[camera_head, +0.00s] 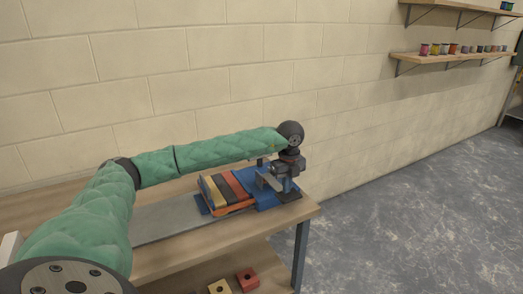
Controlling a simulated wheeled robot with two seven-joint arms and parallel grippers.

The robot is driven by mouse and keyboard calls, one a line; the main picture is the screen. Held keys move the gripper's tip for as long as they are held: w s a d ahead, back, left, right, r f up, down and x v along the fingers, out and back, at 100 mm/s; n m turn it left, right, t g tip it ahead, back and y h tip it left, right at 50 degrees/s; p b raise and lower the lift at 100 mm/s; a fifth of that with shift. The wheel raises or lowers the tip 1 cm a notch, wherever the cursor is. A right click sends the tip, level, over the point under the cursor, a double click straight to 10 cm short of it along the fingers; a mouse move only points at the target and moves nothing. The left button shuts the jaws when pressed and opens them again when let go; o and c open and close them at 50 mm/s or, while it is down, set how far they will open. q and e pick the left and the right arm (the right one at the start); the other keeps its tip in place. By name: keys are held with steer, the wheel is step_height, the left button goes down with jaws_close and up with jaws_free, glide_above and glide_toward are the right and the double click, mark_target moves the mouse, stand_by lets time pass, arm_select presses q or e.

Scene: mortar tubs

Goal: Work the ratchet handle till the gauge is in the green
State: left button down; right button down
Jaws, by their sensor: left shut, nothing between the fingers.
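My left arm, in a green padded sleeve, reaches across the bench. My left gripper (283,184) points down at the bench's right end, over a blue clamp-like device (266,201). Its fingers look shut, with nothing seen between them. A flat grey piece of metal shows beside the fingers; I cannot tell if it is the ratchet handle or if the gripper touches it. Tan, black and orange slabs (228,190) lie side by side in the blue device. I cannot make out the gauge or its needle. My right gripper is not in view.
The wooden bench (220,236) carries a grey mat (165,222) left of the device. A red block (247,279) and a yellow block (220,286) lie lower down, below the benchtop. A block wall stands close behind. Wall shelves (450,58) hold small coloured spools. The floor at right is clear.

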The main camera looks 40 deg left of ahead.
arm_select(q)
steer(key=shift+w+a+r, duration=0.1)
steer(key=shift+a+r, duration=0.05)
steer(key=shift+r, duration=0.25)
step_height(320, 180, up, 7)
steer(key=p, duration=0.3)
steer(key=shift+f, duration=0.15)
stand_by(0.7)
